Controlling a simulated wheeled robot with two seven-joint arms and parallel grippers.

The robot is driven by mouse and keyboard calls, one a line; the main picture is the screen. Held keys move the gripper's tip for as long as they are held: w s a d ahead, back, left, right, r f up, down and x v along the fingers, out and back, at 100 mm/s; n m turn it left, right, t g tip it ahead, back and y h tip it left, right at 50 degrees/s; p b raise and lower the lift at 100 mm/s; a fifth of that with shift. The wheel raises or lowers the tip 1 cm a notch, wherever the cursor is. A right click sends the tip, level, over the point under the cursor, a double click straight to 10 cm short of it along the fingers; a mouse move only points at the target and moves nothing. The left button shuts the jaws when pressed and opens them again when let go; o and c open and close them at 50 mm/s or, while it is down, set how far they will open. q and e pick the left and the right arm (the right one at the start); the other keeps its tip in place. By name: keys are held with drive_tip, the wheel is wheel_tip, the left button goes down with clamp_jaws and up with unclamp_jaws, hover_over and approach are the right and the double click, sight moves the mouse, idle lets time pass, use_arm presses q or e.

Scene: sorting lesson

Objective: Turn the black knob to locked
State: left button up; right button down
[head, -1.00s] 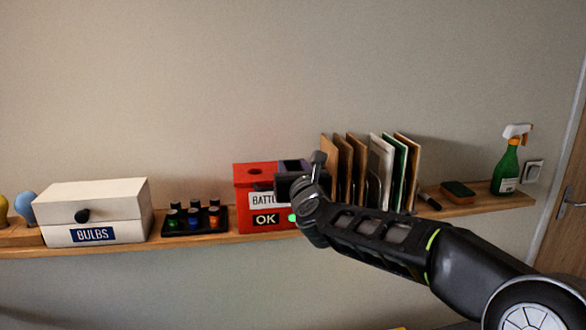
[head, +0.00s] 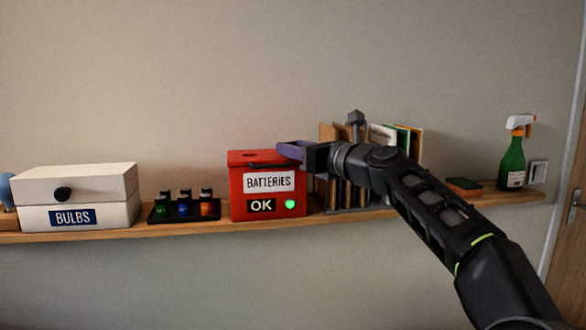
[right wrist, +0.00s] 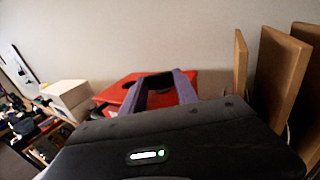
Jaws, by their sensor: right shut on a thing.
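A black knob (head: 62,194) is on the front of the white box (head: 118,180) labelled BULBS, at the left of the shelf. No gripper is near it. My right gripper (head: 284,149) is at the top right of the red box (head: 238,185) labelled BATTERIES, pointing left. In the right wrist view its purple fingers (right wrist: 160,75) stand over the red lid (right wrist: 118,92), with something dark between them. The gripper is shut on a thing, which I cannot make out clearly. The red box has an OK sign and a lit green lamp (head: 290,204). My left gripper is not in view.
The wooden shelf (head: 190,226) runs along the wall. A black tray (head: 184,216) with small coloured bottles stands between the boxes. Upright folders (head: 327,134) are close behind my right arm. A sponge (head: 464,186) and a green spray bottle (head: 512,163) stand further right.

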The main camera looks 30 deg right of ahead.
drive_tip(key=n+y+p, duration=0.1)
drive_tip(key=n+g+y+p, duration=0.1)
drive_tip(key=y, duration=0.1)
drive_tip(key=shift+w+d+r+p, duration=0.1)
drive_tip(key=shift+w+d+p, duration=0.1)
drive_tip(key=shift+d+p, duration=0.15)
drive_tip(key=shift+n+g+y+p, duration=0.3)
drive_tip(key=shift+n+y+p, duration=0.2)
drive_tip(key=shift+y+p, duration=0.15)
drive_tip(key=shift+f+y, duration=0.25)
drive_tip(key=c, duration=0.9)
unclamp_jaws()
drive_tip(key=shift+b+v, duration=0.85)
drive_tip(key=shift+v, duration=3.1)
drive_tip(key=shift+r, duration=0.15)
